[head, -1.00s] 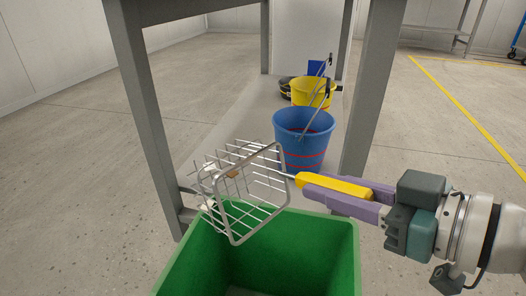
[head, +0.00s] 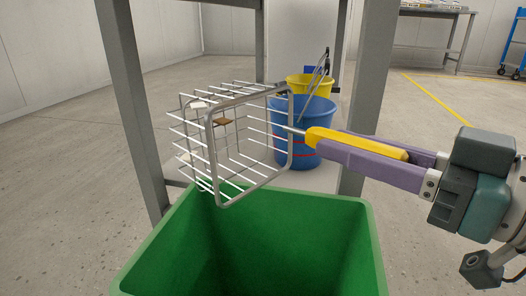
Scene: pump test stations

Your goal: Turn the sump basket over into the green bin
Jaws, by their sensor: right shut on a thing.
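The sump basket (head: 247,97) is a silver wire cage with a thick rounded rim. It is tipped on its side in the air, above the far left part of the green bin's rim (head: 371,235). A small brown piece (head: 223,121) and whitish pieces (head: 198,105) show in or against the basket's wires. My right gripper (head: 300,131), with purple and yellow fingers, comes in from the right and is shut on the basket at its right side. The visible inside of the green bin looks empty; its bottom is cut off by the frame. My left gripper is not in view.
Grey legs (head: 134,110) of a stand rise close behind and left of the basket. A blue bucket (head: 310,150) and a yellow bucket (head: 300,82) stand on a low shelf behind. The floor to the left is open.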

